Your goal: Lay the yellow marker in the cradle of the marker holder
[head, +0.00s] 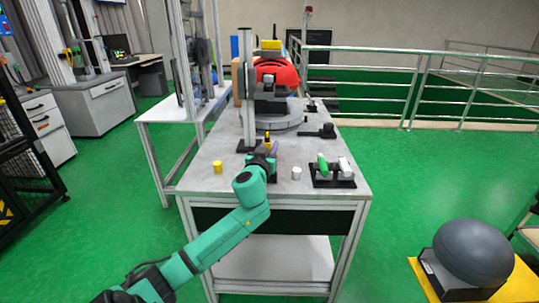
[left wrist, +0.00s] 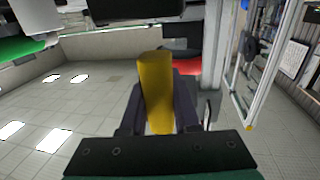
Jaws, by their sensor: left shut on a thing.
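The yellow marker (left wrist: 156,90) stands between the two dark fingers of my left gripper (left wrist: 159,108), which is shut on it. In the head view my left gripper (head: 267,148) is over the near middle of the table, and only a small yellow bit of the marker (head: 268,140) shows there. The marker holder seems to be the black rack (head: 334,183) near the right front of the table, with a green marker (head: 323,165) and a white one (head: 345,167) in it. My gripper is to the left of this rack, apart from it. My right gripper is not in view.
A short yellow cylinder (head: 217,167) and a white one (head: 297,172) stand on the grey table (head: 210,185). A grey post (head: 248,95) on a black base rises behind my gripper. A black clamp-like part (head: 322,131) lies behind the rack. The front strip of table is clear.

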